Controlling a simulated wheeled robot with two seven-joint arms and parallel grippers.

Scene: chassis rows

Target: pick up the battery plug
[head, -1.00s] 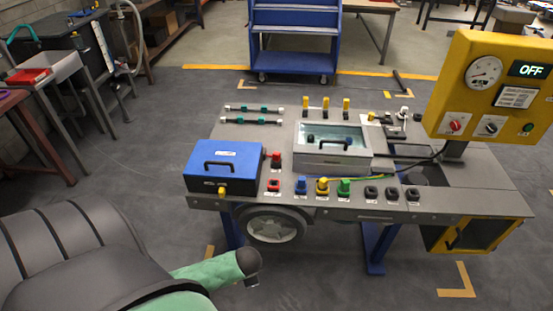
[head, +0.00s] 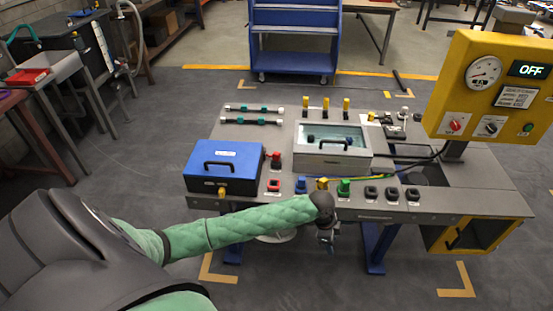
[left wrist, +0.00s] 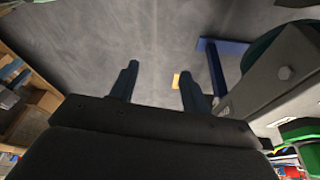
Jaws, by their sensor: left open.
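A row of coloured plugs stands along the front of the grey workbench (head: 440,206): a red one (head: 273,185), a blue one (head: 301,185), a yellow one (head: 321,184), a green one (head: 344,187) and several black ones (head: 371,192). Their labels are too small to read, so I cannot tell which is the battery plug. My left gripper (head: 327,246) hangs in front of the bench's front edge, below the yellow and green plugs. My left wrist partly covers the yellow plug. In the left wrist view the gripper (left wrist: 158,72) is open and empty above the floor. My right gripper is out of view.
A blue case (head: 224,166) and a grey clear-lidded box (head: 332,150) stand on the bench. A yellow panel (head: 495,88) reading OFF rises at right. A blue bench leg (left wrist: 213,66) is close to the gripper. Floor in front is open.

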